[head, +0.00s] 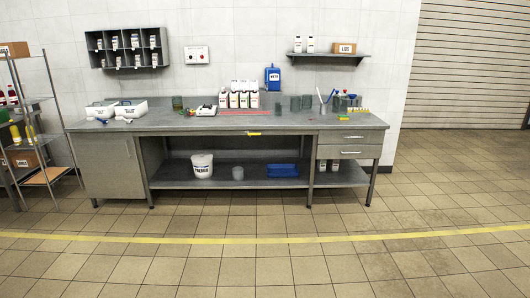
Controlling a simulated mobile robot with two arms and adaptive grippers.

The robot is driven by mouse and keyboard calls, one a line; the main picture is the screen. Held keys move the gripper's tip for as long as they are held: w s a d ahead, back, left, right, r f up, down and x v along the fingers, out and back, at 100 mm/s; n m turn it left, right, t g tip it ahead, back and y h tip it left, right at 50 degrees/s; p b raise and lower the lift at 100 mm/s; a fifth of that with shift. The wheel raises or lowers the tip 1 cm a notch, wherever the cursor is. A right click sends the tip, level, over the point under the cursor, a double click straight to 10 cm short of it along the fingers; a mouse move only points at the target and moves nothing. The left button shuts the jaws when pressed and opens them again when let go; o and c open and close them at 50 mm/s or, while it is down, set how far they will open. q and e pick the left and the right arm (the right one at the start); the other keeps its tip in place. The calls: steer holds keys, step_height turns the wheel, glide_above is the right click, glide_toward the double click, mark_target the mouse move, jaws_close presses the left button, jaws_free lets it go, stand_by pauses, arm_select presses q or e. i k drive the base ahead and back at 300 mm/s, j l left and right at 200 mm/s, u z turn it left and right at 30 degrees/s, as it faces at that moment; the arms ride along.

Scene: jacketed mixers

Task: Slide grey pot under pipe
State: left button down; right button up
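Neither of my grippers shows in the head view. I see no mixer and no pipe that I can make out. A small grey container (238,173) stands on the bench's lower shelf, right of a white bucket (202,165); I cannot tell whether it is the grey pot. Several dark grey, cup-like vessels (295,103) stand on the bench top, too small to identify.
A long grey workbench (190,124) stands against the tiled wall, with a blue tray (282,170) on its lower shelf. A metal rack (45,140) is at the left. A roller shutter (470,65) is at the right. The tiled floor in front is clear, crossed by a yellow line (270,240).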

mark_target(238, 174)
steer(key=i, duration=4.35)
